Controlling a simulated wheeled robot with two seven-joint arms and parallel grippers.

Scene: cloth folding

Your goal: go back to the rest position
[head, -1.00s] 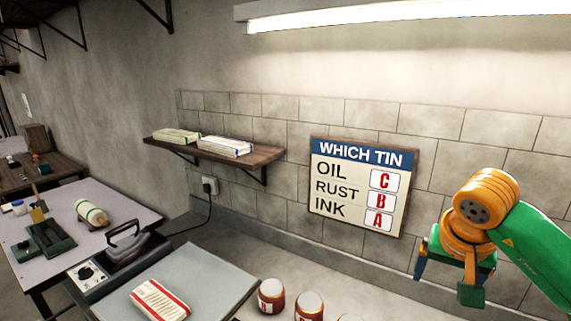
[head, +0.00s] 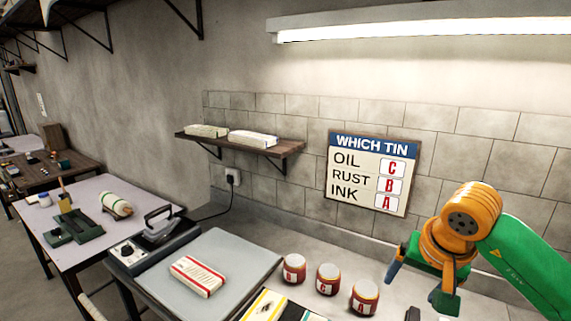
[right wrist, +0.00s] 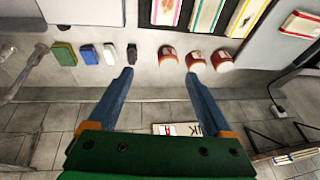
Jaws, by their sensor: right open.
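My right gripper (head: 418,287) is at the lower right of the head view, raised in front of the tiled wall. Its blue fingers are apart with nothing between them. In the right wrist view the open fingers (right wrist: 159,76) reach over the worktop, apart from the tins and small blocks beyond them. My left gripper is in neither view. A white folded cloth with red stripes (head: 198,276) lies on the grey pressing board (head: 235,250).
Three red tins with white lids (head: 328,278) stand right of the board. More striped folded cloths (head: 265,303) lie at the front edge. An iron (head: 160,222) stands behind left. A wall shelf (head: 285,148) holds two folded cloths. A "WHICH TIN" sign (head: 345,168) hangs behind.

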